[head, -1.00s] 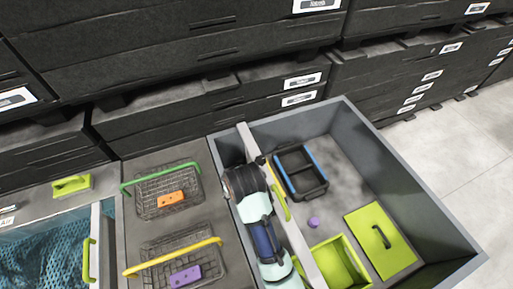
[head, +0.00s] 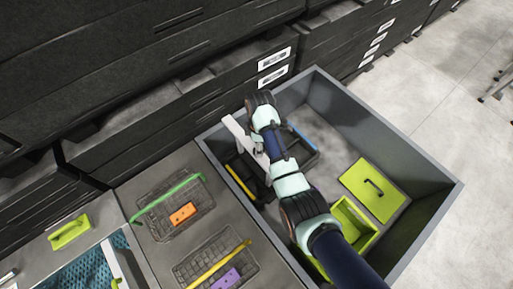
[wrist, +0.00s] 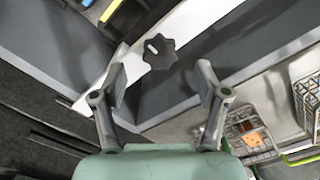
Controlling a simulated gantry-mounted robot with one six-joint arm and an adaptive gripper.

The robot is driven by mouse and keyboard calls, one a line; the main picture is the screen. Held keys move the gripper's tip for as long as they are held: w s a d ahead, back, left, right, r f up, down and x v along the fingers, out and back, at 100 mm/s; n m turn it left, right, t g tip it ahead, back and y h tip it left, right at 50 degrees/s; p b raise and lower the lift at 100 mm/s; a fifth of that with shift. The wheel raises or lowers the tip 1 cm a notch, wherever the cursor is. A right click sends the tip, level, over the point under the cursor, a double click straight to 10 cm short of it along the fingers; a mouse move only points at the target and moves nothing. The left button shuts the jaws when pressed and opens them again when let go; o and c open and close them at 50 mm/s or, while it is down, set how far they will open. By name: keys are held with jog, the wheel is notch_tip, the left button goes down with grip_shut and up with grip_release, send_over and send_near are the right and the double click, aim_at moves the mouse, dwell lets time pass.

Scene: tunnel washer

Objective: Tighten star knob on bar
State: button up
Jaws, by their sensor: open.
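The black star knob (wrist: 159,52) sits on the white bar (wrist: 197,27) in the wrist view. A pale pointer mark shows on the knob. My gripper (wrist: 160,80) is open and empty, with one finger to each side of the knob in the picture; the fingers do not visibly touch it. In the head view the bar (head: 236,133) shows beside my arm at the left side of the grey tub (head: 432,172). The knob and my fingers are hidden there behind my arm.
Inside the tub are a black tray with a blue edge (head: 303,137), a yellow handle (head: 242,184), a green box (head: 352,216) and a green lid (head: 374,188). Wire baskets with a green handle (head: 167,197) and yellow handle (head: 217,265) stand left. Dark drawers stand behind.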

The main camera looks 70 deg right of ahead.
notch_tip(320, 180, down, 4)
jog(key=shift+f+b, duration=0.1)
jog(key=shift+b, duration=0.3)
jog(key=c, duration=1.2)
jog(key=shift+o, duration=0.2)
